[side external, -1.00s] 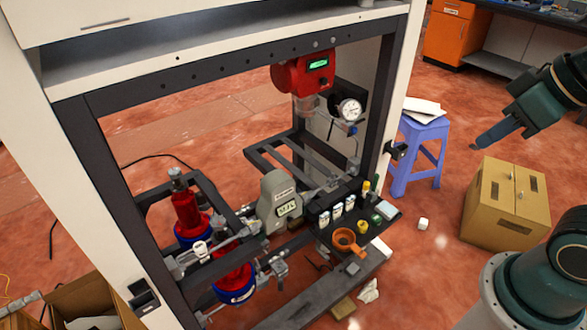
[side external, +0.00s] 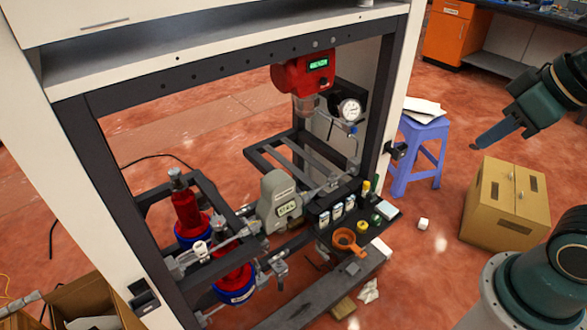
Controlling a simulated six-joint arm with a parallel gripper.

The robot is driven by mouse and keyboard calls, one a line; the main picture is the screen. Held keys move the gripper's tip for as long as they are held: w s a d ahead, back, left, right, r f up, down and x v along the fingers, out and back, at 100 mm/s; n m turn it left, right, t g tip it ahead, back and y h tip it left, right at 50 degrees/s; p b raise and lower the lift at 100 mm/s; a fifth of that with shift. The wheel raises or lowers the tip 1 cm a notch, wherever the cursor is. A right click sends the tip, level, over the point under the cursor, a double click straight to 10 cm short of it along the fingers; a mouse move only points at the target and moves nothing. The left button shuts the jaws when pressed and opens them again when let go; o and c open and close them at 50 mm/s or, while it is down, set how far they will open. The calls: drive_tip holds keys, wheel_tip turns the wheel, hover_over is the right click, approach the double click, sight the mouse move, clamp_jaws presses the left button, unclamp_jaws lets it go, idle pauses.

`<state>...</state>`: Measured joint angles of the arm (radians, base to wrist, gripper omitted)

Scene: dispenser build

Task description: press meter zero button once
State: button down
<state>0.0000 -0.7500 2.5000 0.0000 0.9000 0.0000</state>
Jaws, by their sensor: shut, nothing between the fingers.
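A grey meter (side external: 272,212) with a small lit display (side external: 289,209) sits on the pipework in the middle of the frame. A red instrument head (side external: 291,76) with a green display (side external: 318,64) hangs higher up, above a round dial gauge (side external: 350,110). The zero button is too small to make out on either one. My gripper (side external: 475,146) is at the right, shut and empty, pointing left and down. It is well apart from both instruments, outside the frame opening.
A dark frame (side external: 84,150) with white side panels surrounds the pipework. Small bottles and an orange funnel (side external: 346,240) stand on a dark shelf in front. A purple stool (side external: 420,150) and a cardboard box (side external: 508,205) are at the right. Red cylinders (side external: 188,215) stand at the left.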

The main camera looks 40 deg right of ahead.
drive_tip(key=shift+w, duration=0.1)
drive_tip(key=w+a+f+n+y, duration=0.1)
drive_tip(key=w+a+f+n, duration=0.15)
drive_tip(key=w, duration=0.55)
drive_tip(key=w+a+f+n, duration=0.1)
drive_tip(key=w+f+n, duration=0.15)
drive_tip(key=w, duration=0.55)
drive_tip(key=w+a+f+n+t+y, duration=0.15)
drive_tip(key=w+a+f, duration=0.25)
drive_tip(key=w+f, duration=0.7)
drive_tip(key=t, duration=0.2)
approach(290, 219)
drive_tip(key=s+a+f, duration=0.1)
drive_tip(key=s+f, duration=0.5)
drive_tip(key=f, duration=0.1)
drive_tip(key=shift+s+a+r+n+y, duration=0.1)
drive_tip(key=shift+r+n+y, duration=0.15)
drive_tip(key=shift+n, duration=0.2)
drive_tip(key=w, duration=0.8)
drive_tip(key=shift+w, duration=0.4)
